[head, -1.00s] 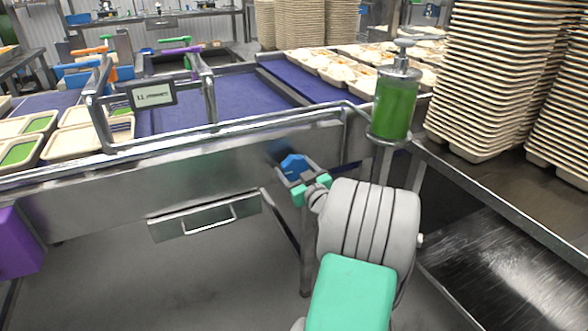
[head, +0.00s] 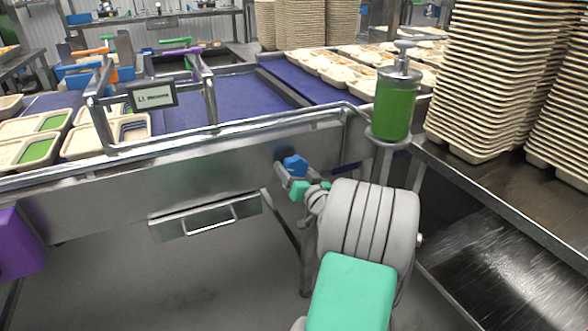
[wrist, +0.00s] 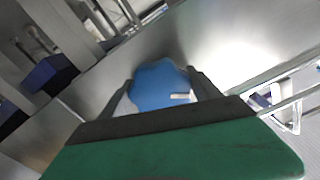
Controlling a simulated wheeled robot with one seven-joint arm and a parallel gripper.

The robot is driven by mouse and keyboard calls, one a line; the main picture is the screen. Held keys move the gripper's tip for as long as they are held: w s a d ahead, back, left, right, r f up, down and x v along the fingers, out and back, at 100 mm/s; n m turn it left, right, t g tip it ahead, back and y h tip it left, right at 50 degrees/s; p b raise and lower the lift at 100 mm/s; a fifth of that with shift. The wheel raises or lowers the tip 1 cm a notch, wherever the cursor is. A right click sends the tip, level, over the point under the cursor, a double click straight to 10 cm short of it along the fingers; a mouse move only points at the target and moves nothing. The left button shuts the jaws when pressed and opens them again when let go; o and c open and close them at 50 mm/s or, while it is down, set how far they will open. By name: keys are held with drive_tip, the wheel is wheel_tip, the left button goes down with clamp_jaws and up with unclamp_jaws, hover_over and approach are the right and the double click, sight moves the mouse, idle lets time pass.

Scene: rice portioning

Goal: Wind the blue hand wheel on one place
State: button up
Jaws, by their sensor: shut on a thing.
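The blue hand wheel (head: 296,165) is mounted on the steel side panel of the conveyor, in the middle of the head view. It also shows in the wrist view (wrist: 160,84), a lobed blue knob with a small white mark at its right. My gripper (head: 289,172) is at the wheel, its two fingers on either side of it. In the wrist view the fingers (wrist: 164,92) touch or nearly touch its left and right sides, shut on it. The jaws partly hide the wheel in the head view.
A green-filled pump dispenser (head: 393,105) stands above right of the wheel. Tall stacks of trays (head: 500,75) stand on the right bench. A drawer (head: 206,217) hangs below the panel at left. Filled trays (head: 105,137) sit on the belt behind a rail with a small sign (head: 152,96).

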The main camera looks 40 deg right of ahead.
drive_tip(key=m+p, duration=0.1)
drive_tip(key=m, duration=0.2)
drive_tip(key=shift+a+r+m, duration=0.1)
drive_tip(key=shift+m, duration=0.3)
drive_tip(key=m+p, duration=0.2)
drive_tip(key=m, duration=0.1)
drive_tip(key=shift+r+m, duration=0.1)
drive_tip(key=shift+m, duration=0.2)
drive_tip(key=m+p, duration=0.2)
drive_tip(key=m, duration=0.1)
drive_tip(key=shift+r+m, duration=0.1)
drive_tip(key=shift+m, duration=0.3)
drive_tip(key=m+p, duration=0.2)
drive_tip(key=m, duration=0.1)
drive_tip(key=shift+r+m+p, duration=0.1)
drive_tip(key=shift+m+p, duration=0.2)
drive_tip(key=shift+p, duration=0.1)
drive_tip(key=m+p, duration=0.2)
drive_tip(key=m, duration=0.1)
drive_tip(key=shift+m+p, duration=0.3)
drive_tip(key=m+p, duration=0.3)
drive_tip(key=m, duration=0.1)
drive_tip(key=shift+r, duration=0.1)
drive_tip(key=m+p, duration=0.3)
drive_tip(key=m, duration=0.2)
drive_tip(key=shift+p, duration=0.35)
drive_tip(key=shift+m+p, duration=0.45)
drive_tip(key=shift+m, duration=0.65)
